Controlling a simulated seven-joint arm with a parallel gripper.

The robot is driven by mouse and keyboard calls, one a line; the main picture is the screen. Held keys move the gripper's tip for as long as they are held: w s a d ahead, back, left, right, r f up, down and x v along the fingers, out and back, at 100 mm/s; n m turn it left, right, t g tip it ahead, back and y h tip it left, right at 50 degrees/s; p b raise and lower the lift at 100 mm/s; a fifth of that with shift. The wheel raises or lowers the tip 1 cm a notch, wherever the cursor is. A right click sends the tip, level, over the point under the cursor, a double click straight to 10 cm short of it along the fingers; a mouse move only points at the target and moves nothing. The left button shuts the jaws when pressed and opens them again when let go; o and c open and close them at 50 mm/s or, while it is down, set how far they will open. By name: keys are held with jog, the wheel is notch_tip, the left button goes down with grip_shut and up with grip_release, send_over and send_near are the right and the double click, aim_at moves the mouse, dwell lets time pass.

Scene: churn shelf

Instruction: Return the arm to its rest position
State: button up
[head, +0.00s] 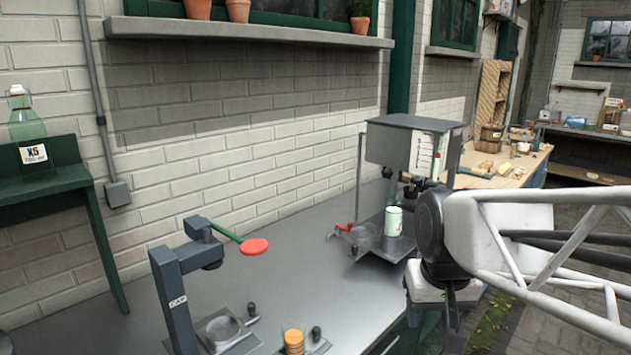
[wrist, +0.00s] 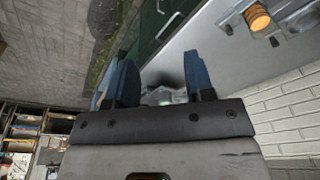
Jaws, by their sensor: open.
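My arm (head: 505,235) reaches in from the right in the head view, its dark wrist joint in front of the counter's right end. My gripper (wrist: 162,75) shows in the wrist view with its two blue fingers wide apart. No object is held between them. A pale, blurred shape lies beyond the gap, and I cannot tell what it is. In the head view the fingers cannot be made out clearly.
A grey press-like machine (head: 412,145) stands close left of my wrist, with a pale green can (head: 393,221) on its platform. A capping stand (head: 175,290) and an orange-filled jar (head: 293,340) are nearer. A green bottle (head: 27,130) sits on the left shelf. Mid-counter is clear.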

jog(key=s+f, duration=0.3)
jog(key=s, duration=0.5)
jog(key=shift+s+d, duration=0.2)
jog(key=shift+s, duration=0.1)
jog(key=shift+o, duration=0.3)
dwell(1.3)
